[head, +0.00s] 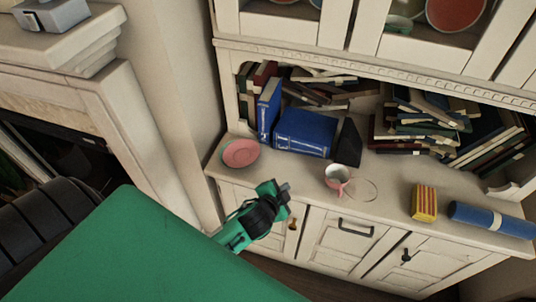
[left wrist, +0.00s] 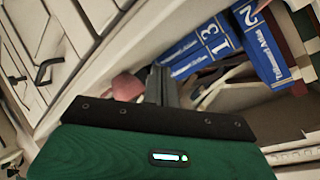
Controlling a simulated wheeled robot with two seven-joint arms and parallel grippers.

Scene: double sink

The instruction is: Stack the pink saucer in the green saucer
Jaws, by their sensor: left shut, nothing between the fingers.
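My left gripper (head: 284,188) is shut and empty, at the front edge of the counter, right of and nearer than the saucer. Its closed fingers (left wrist: 166,84) also show in the left wrist view. A pink thing (left wrist: 127,86) is partly hidden beside them there; I cannot tell whether it is the saucer or the cup. A green dish (head: 398,24) shows in the upper cabinet; I cannot tell whether it is the green saucer. My right gripper is out of view.
A pink cup (head: 337,180) stands mid-counter beside a faint ring-shaped thing (head: 362,190). A yellow-and-red striped box (head: 424,203) and a blue roll (head: 492,219) are at the right. Cabinet doors with handles (head: 356,228) are below.

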